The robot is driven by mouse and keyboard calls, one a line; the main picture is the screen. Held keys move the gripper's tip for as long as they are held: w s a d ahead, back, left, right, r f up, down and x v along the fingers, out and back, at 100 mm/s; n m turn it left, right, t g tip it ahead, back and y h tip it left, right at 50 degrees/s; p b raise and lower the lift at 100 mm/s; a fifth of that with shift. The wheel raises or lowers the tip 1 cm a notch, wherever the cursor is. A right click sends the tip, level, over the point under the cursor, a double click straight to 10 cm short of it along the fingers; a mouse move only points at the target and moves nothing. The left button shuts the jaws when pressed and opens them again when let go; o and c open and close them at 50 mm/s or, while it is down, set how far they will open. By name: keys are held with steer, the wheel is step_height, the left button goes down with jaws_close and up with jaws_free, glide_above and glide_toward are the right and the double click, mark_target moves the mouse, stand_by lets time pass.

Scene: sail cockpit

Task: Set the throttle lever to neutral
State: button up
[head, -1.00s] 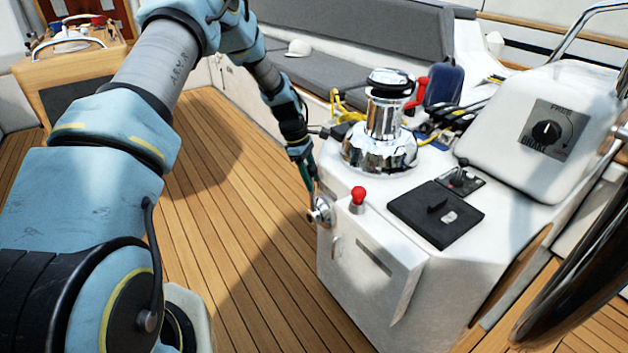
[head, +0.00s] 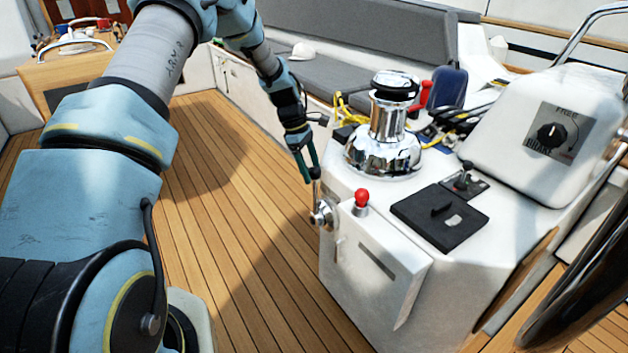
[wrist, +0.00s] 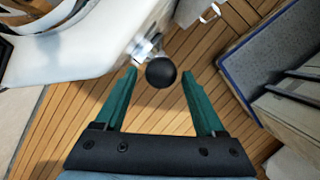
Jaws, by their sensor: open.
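The throttle lever (head: 316,192) stands up from a chrome hub (head: 323,213) on the left side of the white console. In the wrist view its round black knob (wrist: 161,73) lies between the tips of my gripper's two green fingers, with a gap on both sides. The chrome hub (wrist: 146,46) shows just beyond the knob. My gripper (head: 307,170) is open and points down at the top of the lever. In the head view the fingers partly hide the knob.
A red-knobbed control (head: 362,198) stands on the console's (head: 375,275) near top corner, close right of the lever. A chrome winch (head: 386,135) rises behind it. A black hatch panel (head: 440,216) lies to the right. The teak floor (head: 235,220) left of the console is clear.

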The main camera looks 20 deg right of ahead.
steer(key=v, duration=0.6)
steer(key=shift+r+b, duration=0.35)
steer(key=shift+w+a, duration=0.1)
steer(key=shift+a, duration=0.05)
steer(key=s+a+r+m+t+p, duration=0.1)
steer(key=s+a+r+m, duration=0.15)
steer(key=a, duration=0.45)
steer(key=s+a+r+m+t+y+p, duration=0.1)
steer(key=a+r, duration=0.3)
steer(key=a, duration=0.3)
steer(key=s+a+r+m+p, duration=0.1)
steer(key=s+a+r+m, duration=0.15)
steer(key=a, duration=0.35)
steer(key=s+a+r+m+t+y+p, duration=0.1)
steer(key=s+a+r+m, duration=0.2)
steer(key=s+a, duration=0.9)
steer(key=shift+s+a+m+t, duration=0.2)
steer(key=shift+a+m+t, duration=0.2)
steer(key=shift+a+m, duration=0.15)
steer(key=shift+r, duration=0.15)
